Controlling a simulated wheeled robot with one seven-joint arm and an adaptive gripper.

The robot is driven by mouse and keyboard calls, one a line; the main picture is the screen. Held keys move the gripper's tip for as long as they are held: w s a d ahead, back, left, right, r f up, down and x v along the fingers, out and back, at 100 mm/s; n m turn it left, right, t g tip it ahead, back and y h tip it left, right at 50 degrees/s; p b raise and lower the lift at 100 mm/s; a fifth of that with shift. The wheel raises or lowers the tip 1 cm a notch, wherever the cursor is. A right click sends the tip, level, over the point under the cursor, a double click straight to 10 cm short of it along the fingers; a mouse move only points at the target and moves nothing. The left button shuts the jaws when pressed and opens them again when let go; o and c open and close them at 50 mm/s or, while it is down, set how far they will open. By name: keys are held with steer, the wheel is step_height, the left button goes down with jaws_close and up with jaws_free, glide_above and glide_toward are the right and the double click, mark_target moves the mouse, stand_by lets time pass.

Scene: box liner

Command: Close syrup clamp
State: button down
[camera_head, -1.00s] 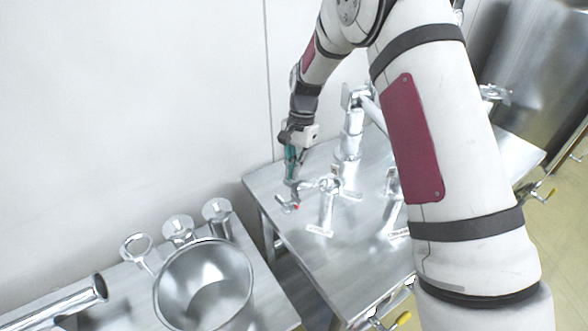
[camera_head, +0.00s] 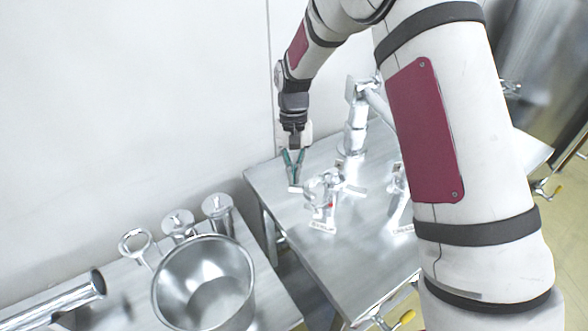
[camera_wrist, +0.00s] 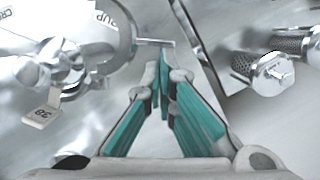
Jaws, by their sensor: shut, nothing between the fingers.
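The syrup clamp (camera_head: 318,188) is a shiny metal fitting on the table, with a small red spot low on it. In the wrist view, its curved metal band (camera_wrist: 122,42) is at upper left, beside a plate with lettering ending "UP". A thin pin sticks out from the band towards my fingertips. My gripper (camera_head: 294,187) points down just left of the clamp. Its green-padded fingers also show in the wrist view (camera_wrist: 162,65), tips together and empty. I cannot tell whether the tips touch the pin or whether the band is fully closed.
A second metal fitting (camera_head: 398,195) stands to the right, partly behind my arm. A taller metal column (camera_head: 354,135) stands behind the clamp. A metal pot (camera_head: 205,285) and metal cups (camera_head: 217,208) stand on the left table. A gap separates the tables, and a wall is behind.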

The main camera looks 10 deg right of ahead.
mark_target(300, 187)
steer(key=s+n, duration=0.1)
steer(key=n, duration=0.1)
steer(key=s+n+h, duration=0.1)
steer(key=n, duration=0.1)
steer(key=s+n, duration=0.1)
steer(key=n, duration=0.1)
steer(key=shift+s+d+n+h, duration=0.2)
steer(key=shift+d+n+h, duration=0.1)
steer(key=shift+d, duration=0.05)
steer(key=d+n, duration=0.1)
steer(key=n, duration=0.1)
steer(key=s+n+p, duration=0.1)
steer(key=s+d+n+t+h, duration=0.1)
steer(key=n, duration=0.1)
steer(key=shift+s+d+n, duration=0.15)
steer(key=shift+d+n, duration=0.15)
steer(key=shift+d, duration=0.1)
steer(key=shift+r, duration=0.1)
